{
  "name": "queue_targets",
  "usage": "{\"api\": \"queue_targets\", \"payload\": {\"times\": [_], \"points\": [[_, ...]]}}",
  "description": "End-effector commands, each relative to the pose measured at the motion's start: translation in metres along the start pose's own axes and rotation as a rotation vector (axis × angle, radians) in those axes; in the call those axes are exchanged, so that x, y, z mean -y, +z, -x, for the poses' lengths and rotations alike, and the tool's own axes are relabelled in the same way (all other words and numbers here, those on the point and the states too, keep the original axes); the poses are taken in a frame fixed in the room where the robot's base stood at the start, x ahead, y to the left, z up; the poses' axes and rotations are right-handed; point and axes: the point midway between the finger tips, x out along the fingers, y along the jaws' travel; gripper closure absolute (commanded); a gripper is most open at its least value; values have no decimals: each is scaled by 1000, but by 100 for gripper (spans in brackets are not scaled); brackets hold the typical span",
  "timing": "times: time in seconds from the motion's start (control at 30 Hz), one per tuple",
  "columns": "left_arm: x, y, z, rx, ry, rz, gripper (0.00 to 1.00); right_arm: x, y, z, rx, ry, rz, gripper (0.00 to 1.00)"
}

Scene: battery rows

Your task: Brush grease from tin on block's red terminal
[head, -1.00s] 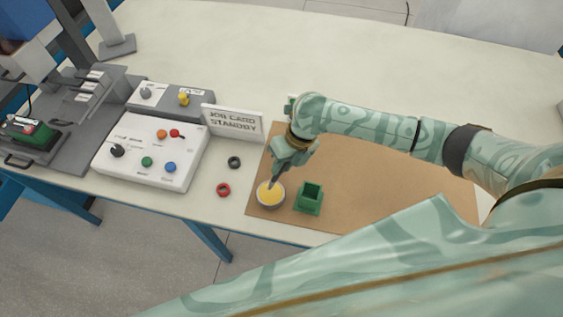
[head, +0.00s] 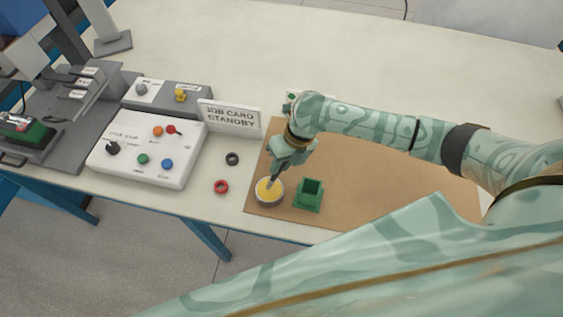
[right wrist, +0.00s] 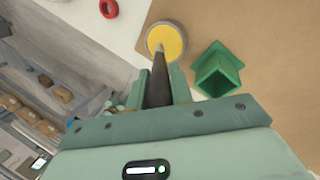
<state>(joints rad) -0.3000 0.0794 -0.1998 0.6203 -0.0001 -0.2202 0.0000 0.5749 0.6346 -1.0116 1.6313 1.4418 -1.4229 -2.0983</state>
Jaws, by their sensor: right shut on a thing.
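A round tin of yellow grease (head: 269,191) stands on the brown mat near its front left corner; it also shows in the right wrist view (right wrist: 166,40). My right gripper (head: 282,165) is shut on a dark brush (right wrist: 157,88), which points down with its pale tip over the tin. I cannot tell how deep the tip is in the grease. A green block (head: 23,131) with metal parts on top sits at the far left; a red terminal on it is too small to make out clearly. My left gripper is not in view.
An empty green holder (head: 309,196) stands right of the tin on the mat (head: 390,185). Red (head: 221,187) and black (head: 232,159) rings lie to the left.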

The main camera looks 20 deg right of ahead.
Motion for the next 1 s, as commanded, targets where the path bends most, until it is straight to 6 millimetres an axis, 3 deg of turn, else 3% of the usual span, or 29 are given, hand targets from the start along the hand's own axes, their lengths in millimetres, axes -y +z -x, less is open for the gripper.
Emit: {"api": "queue_targets", "payload": {"times": [1.0], "points": [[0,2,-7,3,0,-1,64,3,-1,-10,0,0,0,100]]}}
